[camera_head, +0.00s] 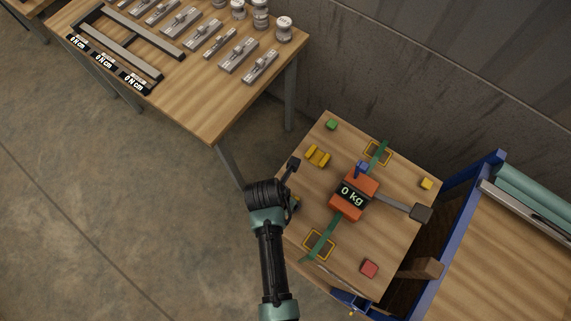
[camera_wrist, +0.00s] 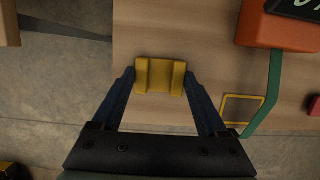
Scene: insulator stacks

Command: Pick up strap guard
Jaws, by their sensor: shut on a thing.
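A yellow strap guard (camera_wrist: 160,76), a small block with raised sides, sits between the blue fingertips of my gripper (camera_wrist: 160,78) in the wrist view. The fingers touch it on both sides. In the head view my gripper (camera_head: 295,204) is at the left edge of the small wooden table (camera_head: 394,252), and only a bit of yellow shows past the wrist. I cannot tell whether the held guard touches the tabletop. A second yellow strap guard (camera_head: 317,155) lies on the table near its upper left.
An orange scale (camera_head: 354,197) reading "0 kg" stands mid-table on a green strap (camera_head: 327,232). Yellow outlined squares (camera_head: 319,244) mark the strap. Green (camera_head: 331,124), yellow (camera_head: 426,183) and red (camera_head: 369,268) blocks lie near corners. A larger workbench (camera_head: 214,110) stands upper left.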

